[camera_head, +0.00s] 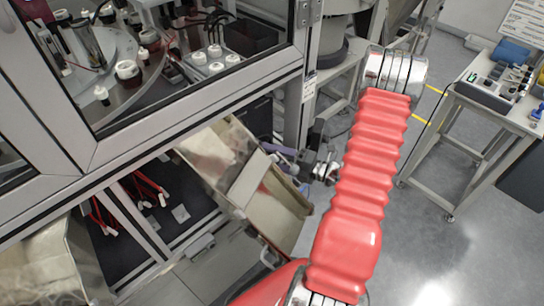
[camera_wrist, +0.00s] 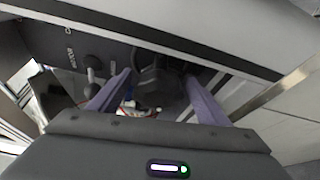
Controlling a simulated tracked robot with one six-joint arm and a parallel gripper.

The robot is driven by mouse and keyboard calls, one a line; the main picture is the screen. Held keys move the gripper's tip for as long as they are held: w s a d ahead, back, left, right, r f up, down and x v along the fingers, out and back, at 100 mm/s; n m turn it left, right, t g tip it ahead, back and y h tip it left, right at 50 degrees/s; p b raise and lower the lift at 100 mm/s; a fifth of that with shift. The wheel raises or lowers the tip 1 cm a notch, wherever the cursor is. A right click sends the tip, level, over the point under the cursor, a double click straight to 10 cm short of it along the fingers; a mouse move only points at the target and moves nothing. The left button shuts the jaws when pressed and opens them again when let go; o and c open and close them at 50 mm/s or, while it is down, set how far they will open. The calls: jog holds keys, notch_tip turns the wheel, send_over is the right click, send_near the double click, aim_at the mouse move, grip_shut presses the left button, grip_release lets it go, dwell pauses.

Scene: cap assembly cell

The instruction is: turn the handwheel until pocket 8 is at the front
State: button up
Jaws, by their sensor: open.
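In the head view my gripper (camera_head: 276,151) reaches left under the machine's lower frame, beside the open cabinet. In the wrist view my gripper (camera_wrist: 153,84) shows two purple fingers spread apart, with nothing held between them. A dark rounded part (camera_wrist: 150,88) lies beyond and between the fingers. A grey knob on a stem (camera_wrist: 92,64) stands left of it, near the left finger. I cannot tell which of these belongs to the handwheel. The round dial plate (camera_head: 122,88) behind the window carries white-topped parts. No pocket numbers are readable, and the front pocket cannot be told.
A metal chute (camera_head: 225,160) slopes down just left of my gripper. The machine's frame beam (camera_head: 200,110) runs above it, and a light panel edge (camera_wrist: 210,35) crosses the top of the wrist view. A cart (camera_head: 480,105) stands at right, with free floor (camera_head: 430,240) before it.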

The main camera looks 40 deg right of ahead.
jog(key=shift+c, duration=0.3)
jog(key=c, duration=1)
jog(key=shift+f+n+h, duration=0.1)
jog(key=shift+n+h, duration=0.2)
jog(key=shift+n, duration=0.6)
jog(key=o, duration=1.1)
jog(key=shift+c, duration=0.2)
